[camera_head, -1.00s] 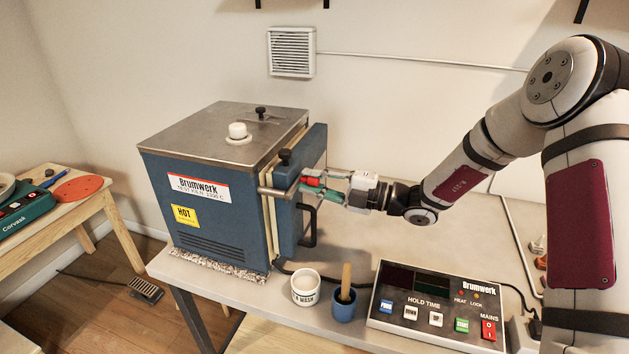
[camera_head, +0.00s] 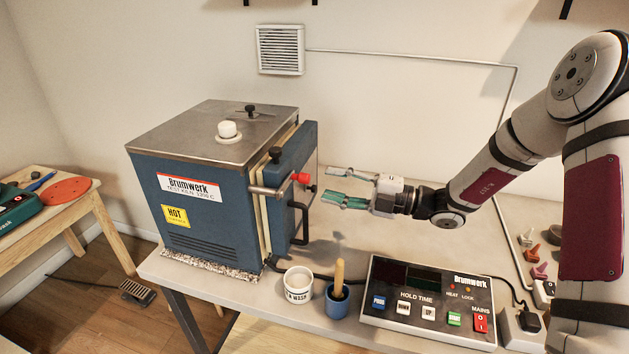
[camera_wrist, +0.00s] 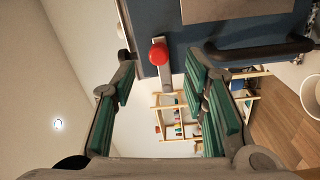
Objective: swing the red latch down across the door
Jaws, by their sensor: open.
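The blue kiln (camera_head: 200,215) stands on the bench with its door (camera_head: 302,155) on the right side, against the body. The latch is a grey bar (camera_head: 272,190) with a red knob (camera_head: 301,178); it lies roughly level across the door edge, knob out over the door. The red knob also shows in the wrist view (camera_wrist: 158,54), with the door (camera_wrist: 235,30) behind. My gripper (camera_head: 328,185) is open and empty, right of the knob and apart from it. In the wrist view the knob sits just beyond and between the open fingers (camera_wrist: 160,82).
A black door handle (camera_head: 301,222) sticks out below the latch. A white cup (camera_head: 298,285), a blue pot (camera_head: 337,305) with a wooden tool and a control box (camera_head: 425,300) stand along the bench front. The bench behind and right of my gripper is mostly clear.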

